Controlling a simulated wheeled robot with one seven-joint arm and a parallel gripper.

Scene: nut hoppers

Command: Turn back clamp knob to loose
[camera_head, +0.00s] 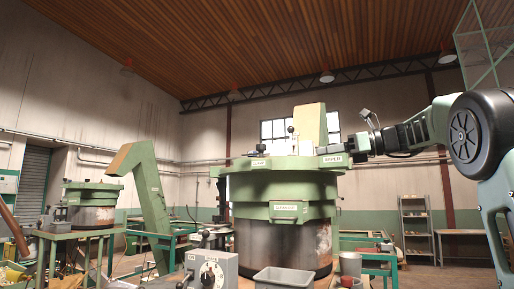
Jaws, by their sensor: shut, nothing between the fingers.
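A green bowl hopper (285,188) stands in the middle on a dark steel drum. A small label (258,162), which seems to read CLAMP, is on the left of its top rim. A small dark knob (261,147) shows just above that label. Another dark knob (290,130) stands on a thin post at the top centre. I cannot tell for sure which is the clamp knob, nor how it is set. My gripper (351,143) is shut and empty at the right of the hopper's top, pointing left, apart from both knobs.
A grey control box (211,270) with a dial stands in front, beside a grey bin (290,282). A tall green chute (149,200) rises at left. A second hopper (92,204) stands farther left. Shelves (416,228) are at the back right.

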